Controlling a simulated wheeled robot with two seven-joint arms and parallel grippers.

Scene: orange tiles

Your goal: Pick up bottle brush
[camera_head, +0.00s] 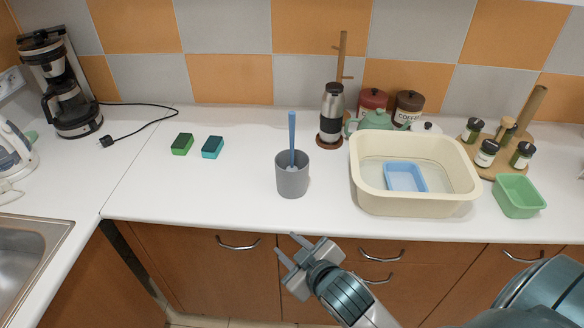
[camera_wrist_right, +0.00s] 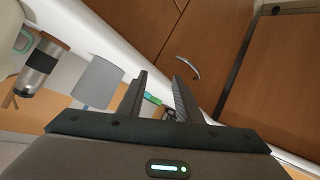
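The bottle brush (camera_head: 292,138) has a blue handle and stands upright in a grey cup (camera_head: 292,181) on the white counter. Its lower end is hidden inside the cup. The grey cup also shows in the right wrist view (camera_wrist_right: 98,82), left of the fingers. My right gripper (camera_head: 288,247) is in front of the counter edge, below and nearer than the cup, apart from it. Its two fingers are spread and empty, as the right wrist view (camera_wrist_right: 160,82) also shows. My left gripper is in neither view.
A cream basin (camera_head: 364,190) holding a blue tub (camera_head: 405,177) stands right of the cup. A steel bottle (camera_head: 331,112) stands behind. Green (camera_head: 182,144) and teal (camera_head: 212,147) sponges lie to the left. The counter (camera_head: 215,190) left of the cup is clear.

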